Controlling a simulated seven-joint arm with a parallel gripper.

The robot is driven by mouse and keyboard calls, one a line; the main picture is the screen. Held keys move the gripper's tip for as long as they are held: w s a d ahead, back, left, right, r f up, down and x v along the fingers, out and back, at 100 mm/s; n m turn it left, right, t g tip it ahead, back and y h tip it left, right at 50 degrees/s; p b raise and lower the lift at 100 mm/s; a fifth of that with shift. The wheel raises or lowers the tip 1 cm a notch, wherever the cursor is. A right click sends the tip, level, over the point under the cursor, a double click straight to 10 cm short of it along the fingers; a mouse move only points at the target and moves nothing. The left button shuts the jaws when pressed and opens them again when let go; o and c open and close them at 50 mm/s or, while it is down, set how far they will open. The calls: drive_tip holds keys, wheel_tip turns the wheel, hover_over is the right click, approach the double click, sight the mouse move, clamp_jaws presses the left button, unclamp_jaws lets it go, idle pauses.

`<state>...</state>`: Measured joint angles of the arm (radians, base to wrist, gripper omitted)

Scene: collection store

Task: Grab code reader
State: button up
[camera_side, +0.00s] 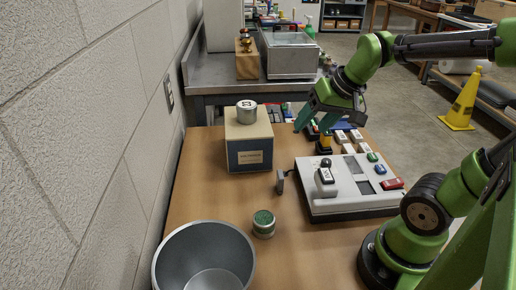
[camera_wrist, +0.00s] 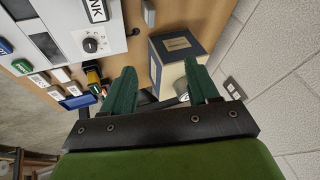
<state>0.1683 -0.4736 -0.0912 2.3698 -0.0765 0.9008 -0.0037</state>
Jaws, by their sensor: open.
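A small upright yellow-and-black item (camera_side: 326,142), which looks like the code reader, stands on the wooden table beside the white console. It also shows in the wrist view (camera_wrist: 93,76), just left of my left finger and outside the jaws. My gripper (camera_side: 318,122) is open, fingers pointing down, close above this item in the side view. In the wrist view my gripper (camera_wrist: 158,82) has its two green fingers spread wide with nothing held between them. The black bar of my gripper hides what lies beneath it.
The white console (camera_side: 345,207) with switches and coloured buttons stands at right. A cream-and-blue box (camera_side: 249,150) topped by a round tin (camera_side: 247,112) stands left of my gripper. A metal bin (camera_side: 204,256) and a green-topped jar (camera_side: 264,224) are in front. Several labelled blocks (camera_side: 348,149) lie nearby.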

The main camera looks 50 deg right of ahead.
drive_tip(key=w+d+f+m+g+h, duration=0.2)
drive_tip(key=d+m+g+h, duration=0.1)
drive_tip(key=d, duration=1.6)
approach(325, 141)
drive_tip(key=shift+n+h, duration=0.3)
drive_tip(key=w+d+f, duration=0.1)
drive_tip(key=f, duration=0.1)
drive_tip(key=w+d+f, duration=0.1)
drive_tip(key=d+f, duration=0.1)
drive_tip(key=w+d+f, duration=0.1)
drive_tip(key=f, duration=0.2)
drive_tip(key=shift+w+d+f, duration=0.1)
drive_tip(key=shift+w+d, duration=0.1)
drive_tip(key=shift+d, duration=0.1)
clamp_jaws()
